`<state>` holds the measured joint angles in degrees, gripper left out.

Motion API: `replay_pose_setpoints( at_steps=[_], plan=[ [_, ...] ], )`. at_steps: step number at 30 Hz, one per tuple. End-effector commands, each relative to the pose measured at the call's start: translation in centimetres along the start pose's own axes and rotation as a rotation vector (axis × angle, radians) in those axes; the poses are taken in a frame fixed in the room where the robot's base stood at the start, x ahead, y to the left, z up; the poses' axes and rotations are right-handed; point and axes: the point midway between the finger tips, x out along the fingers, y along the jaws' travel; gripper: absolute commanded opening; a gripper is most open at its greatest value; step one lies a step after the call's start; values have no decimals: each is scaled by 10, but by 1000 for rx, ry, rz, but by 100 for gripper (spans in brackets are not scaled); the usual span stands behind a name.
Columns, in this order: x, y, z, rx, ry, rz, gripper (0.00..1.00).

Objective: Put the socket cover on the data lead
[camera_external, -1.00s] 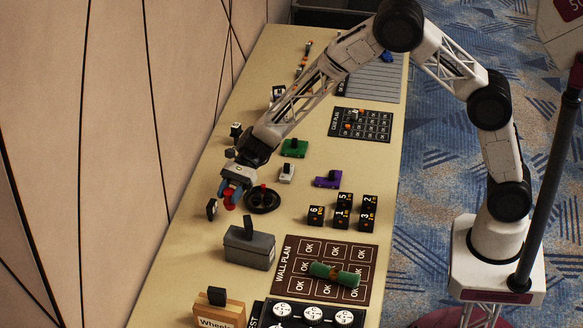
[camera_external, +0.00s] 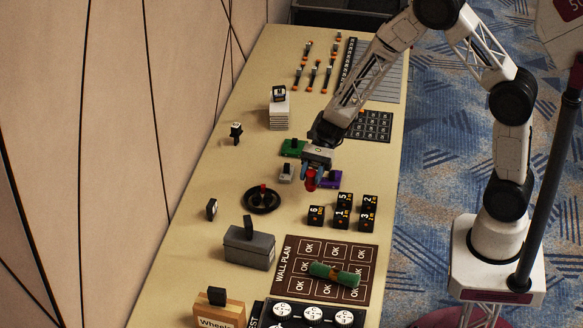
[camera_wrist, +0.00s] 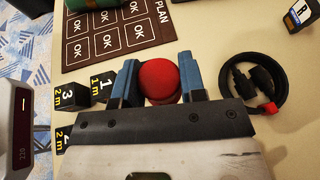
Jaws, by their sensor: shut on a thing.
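My gripper (camera_external: 312,180) is shut on a red rounded piece (camera_wrist: 158,80), held between its blue fingers. I cannot tell for certain whether this piece is the socket cover. It also shows under my gripper in the external view (camera_external: 310,184). A coiled black cable (camera_external: 262,200), which looks like the data lead, lies flat on the table to the left of my gripper. In the wrist view the coil (camera_wrist: 232,105) is right of the fingers, apart from them, with black connectors inside and a red tip (camera_wrist: 268,108).
Numbered black blocks (camera_external: 342,213) stand close in front of my gripper. A purple piece (camera_external: 329,179) and a green piece (camera_external: 293,147) are beside and behind it. A grey box (camera_external: 249,247) and the wall plan board (camera_external: 296,288) lie nearer the front. Table between coil and blocks is clear.

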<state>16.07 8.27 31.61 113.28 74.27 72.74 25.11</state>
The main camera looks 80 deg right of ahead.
Motion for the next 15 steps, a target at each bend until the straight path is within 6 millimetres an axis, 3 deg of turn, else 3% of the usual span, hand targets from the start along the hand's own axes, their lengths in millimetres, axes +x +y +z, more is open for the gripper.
replay_pose_setpoints(
  at_steps=[15],
  plan=[
    [2,-7,-1,1,0,1,16]
  ],
)
